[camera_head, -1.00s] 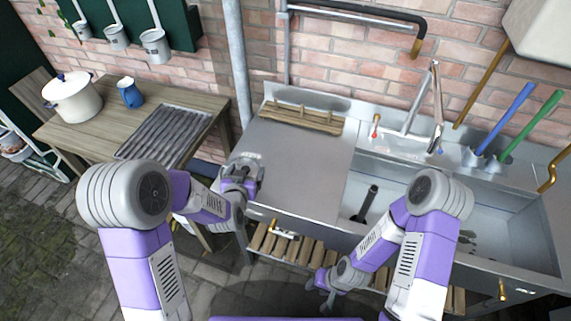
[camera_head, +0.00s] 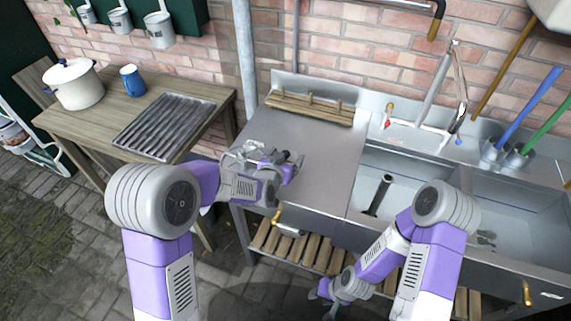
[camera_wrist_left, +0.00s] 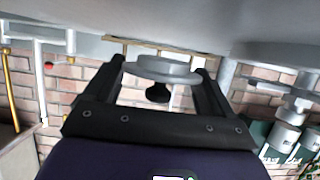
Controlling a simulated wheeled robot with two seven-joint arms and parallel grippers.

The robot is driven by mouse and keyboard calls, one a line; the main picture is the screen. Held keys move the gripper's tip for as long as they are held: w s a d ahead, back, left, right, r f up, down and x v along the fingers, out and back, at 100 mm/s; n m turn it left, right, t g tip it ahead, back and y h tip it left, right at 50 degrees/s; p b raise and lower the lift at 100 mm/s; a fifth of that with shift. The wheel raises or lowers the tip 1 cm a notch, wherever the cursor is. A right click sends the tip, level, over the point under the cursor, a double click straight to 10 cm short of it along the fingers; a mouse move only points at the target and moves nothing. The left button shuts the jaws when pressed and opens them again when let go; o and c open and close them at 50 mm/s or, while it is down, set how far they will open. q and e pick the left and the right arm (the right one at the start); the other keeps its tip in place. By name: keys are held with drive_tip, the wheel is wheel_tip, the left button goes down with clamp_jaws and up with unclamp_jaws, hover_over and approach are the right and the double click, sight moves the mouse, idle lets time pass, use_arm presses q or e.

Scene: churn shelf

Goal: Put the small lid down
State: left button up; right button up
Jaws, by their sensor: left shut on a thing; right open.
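In the left wrist view, which is upside down, a small grey round lid (camera_wrist_left: 168,70) with a black knob sits between the fingers of my left gripper (camera_wrist_left: 160,76). The gripper is shut on it. The knob faces away from the steel worktop (camera_wrist_left: 235,22), so the lid is knob-up, close to the worktop. I cannot tell whether they touch. In the head view my left gripper (camera_head: 289,166) is over the front left part of the steel worktop (camera_head: 320,150); the lid is hard to make out there. My right gripper (camera_head: 328,296) is open and empty, low in front of the sink unit.
A wooden slatted rack (camera_head: 310,107) lies at the worktop's back. The sink basin (camera_head: 405,170), with a dark upright pipe (camera_head: 378,194), is to the right. A wooden table (camera_head: 110,110) at left holds a cream pot (camera_head: 75,86), blue mug (camera_head: 132,80) and ridged tray (camera_head: 165,126). The worktop's middle is clear.

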use_arm(q)
drive_tip(key=shift+f, duration=1.1)
drive_tip(key=shift+f+b, duration=0.2)
drive_tip(key=shift+b, duration=0.25)
drive_tip(key=o, duration=0.9)
drive_tip(key=shift+r, duration=0.1)
